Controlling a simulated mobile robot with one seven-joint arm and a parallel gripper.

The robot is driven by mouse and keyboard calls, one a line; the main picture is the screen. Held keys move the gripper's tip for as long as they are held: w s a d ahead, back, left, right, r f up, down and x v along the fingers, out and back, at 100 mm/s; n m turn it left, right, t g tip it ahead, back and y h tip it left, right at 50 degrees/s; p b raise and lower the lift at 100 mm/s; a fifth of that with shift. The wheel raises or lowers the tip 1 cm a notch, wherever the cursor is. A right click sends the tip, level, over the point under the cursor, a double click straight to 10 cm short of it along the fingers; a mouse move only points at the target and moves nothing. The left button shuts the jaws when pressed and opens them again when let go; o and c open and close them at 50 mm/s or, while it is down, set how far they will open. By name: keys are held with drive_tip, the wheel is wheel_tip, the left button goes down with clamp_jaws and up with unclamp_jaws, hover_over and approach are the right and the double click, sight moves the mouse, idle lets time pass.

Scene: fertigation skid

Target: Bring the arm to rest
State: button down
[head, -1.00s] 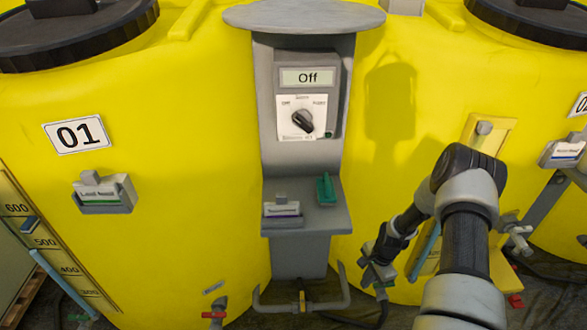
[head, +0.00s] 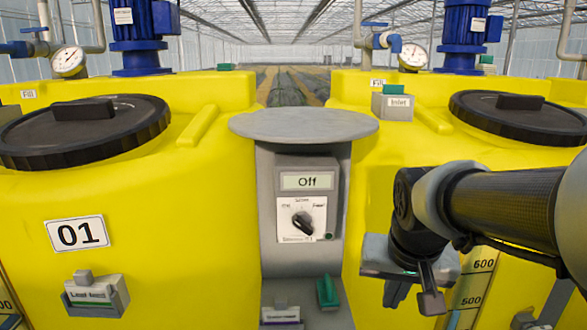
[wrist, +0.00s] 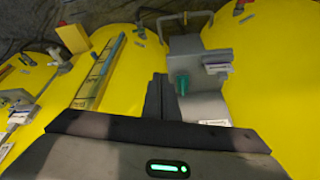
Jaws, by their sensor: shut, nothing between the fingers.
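My gripper (head: 413,298) hangs from my arm at the right of the head view, in front of the right yellow tank (head: 372,240). It is shut and holds nothing. In the wrist view the closed fingers (wrist: 160,97) point toward the grey control pedestal (wrist: 206,104). The pedestal also stands in the middle of the head view, left of my gripper and apart from it. Its display (head: 307,181) reads "Off", above a black rotary knob (head: 303,222).
The left tank (head: 150,235) carries a "01" plate (head: 77,234) and a small labelled holder (head: 95,291). Black lids (head: 80,128) and blue motors (head: 145,35) stand on top. A green-handled item (head: 327,291) sits on the pedestal's shelf.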

drive_tip(key=s+a+r+n+t, duration=0.1)
drive_tip(key=s+a+r+n, duration=0.2)
drive_tip(key=s, duration=0.6)
wheel_tip(320, 180, up, 22)
drive_tip(key=p, duration=2.2)
drive_tip(key=shift+s+y, duration=0.35)
drive_tip(key=shift+y, duration=0.05)
